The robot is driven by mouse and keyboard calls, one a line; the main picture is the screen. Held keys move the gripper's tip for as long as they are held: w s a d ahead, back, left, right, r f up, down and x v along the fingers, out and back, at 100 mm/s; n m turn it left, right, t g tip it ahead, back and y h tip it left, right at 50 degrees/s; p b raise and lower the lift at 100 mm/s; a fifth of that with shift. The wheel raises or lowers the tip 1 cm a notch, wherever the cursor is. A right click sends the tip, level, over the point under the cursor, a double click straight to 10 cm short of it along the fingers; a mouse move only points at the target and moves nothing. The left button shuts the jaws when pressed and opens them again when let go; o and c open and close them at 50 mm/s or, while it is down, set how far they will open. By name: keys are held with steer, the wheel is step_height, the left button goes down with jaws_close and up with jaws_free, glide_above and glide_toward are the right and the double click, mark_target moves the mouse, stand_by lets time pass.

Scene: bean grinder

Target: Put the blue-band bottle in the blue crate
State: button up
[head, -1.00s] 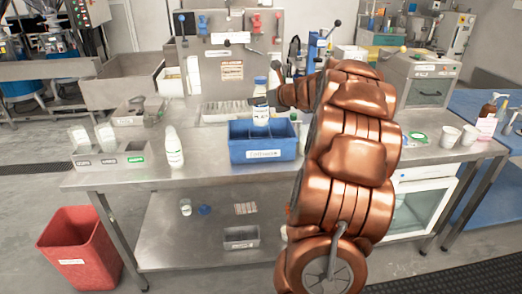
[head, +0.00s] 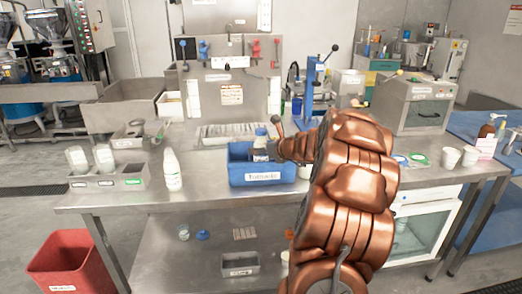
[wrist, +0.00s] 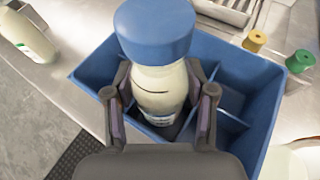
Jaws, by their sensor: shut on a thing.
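The blue-band bottle (wrist: 160,92) is cream-white with a large blue cap; a bluish band shows low on its body in the wrist view. My gripper (wrist: 161,98) is shut on its sides, below the cap. The blue crate (head: 263,180) stands on the steel table and has dividers inside. The bottle also shows in the head view (head: 260,143), upright, with its lower part down inside the crate behind the front wall. In the wrist view the crate (wrist: 262,122) surrounds the bottle's base. Whether the base touches the crate floor is hidden.
A white bottle (head: 172,170) stands on the table left of the crate. Small yellow (wrist: 255,40) and green (wrist: 300,61) capped items stand beyond the crate. White cups (head: 450,157) are at the right.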

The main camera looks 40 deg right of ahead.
steer(key=shift+f, duration=0.55)
steer(key=o, duration=0.9)
steer(key=shift+o, duration=0.2)
steer(key=shift+r, duration=0.15)
steer(key=shift+r, duration=0.45)
steer(key=shift+s+r, duration=0.15)
steer(key=shift+s, duration=0.1)
steer(key=d+v, duration=0.1)
steer(key=v, duration=1)
steer(key=shift+s+a, duration=0.25)
steer(key=shift+a, duration=0.25)
